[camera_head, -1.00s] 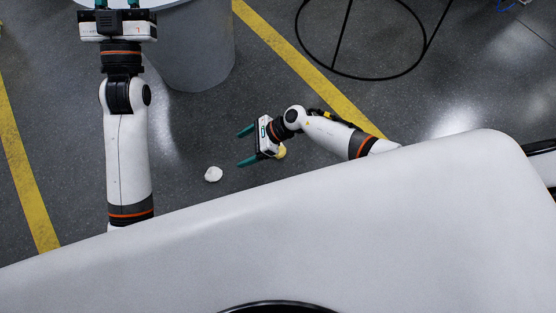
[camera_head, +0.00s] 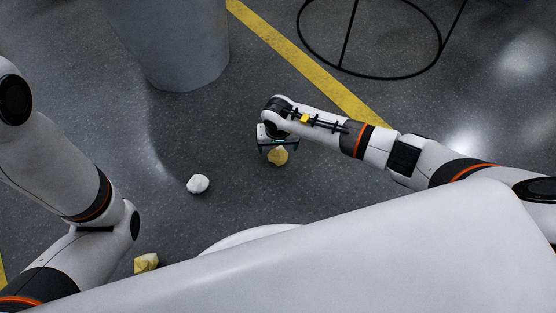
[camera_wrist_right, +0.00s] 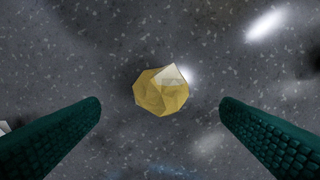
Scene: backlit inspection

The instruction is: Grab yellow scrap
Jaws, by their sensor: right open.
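A yellow crumpled scrap (camera_head: 278,156) lies on the dark floor, just beyond the fingers of my right gripper (camera_head: 278,146). In the right wrist view the yellow scrap (camera_wrist_right: 161,92) sits centred between the two green fingers, which are wide apart and touch nothing. A second yellow scrap (camera_head: 146,263) lies on the floor at the lower left, beside my left arm and partly hidden by my white body. My left arm fills the left side of the head view; its gripper is out of the picture.
A white crumpled scrap (camera_head: 198,184) lies on the floor left of my right gripper. A grey cylinder (camera_head: 178,45) stands at the top left. A black ring frame (camera_head: 372,77) stands at the top right. A yellow floor line (camera_head: 300,60) runs between them.

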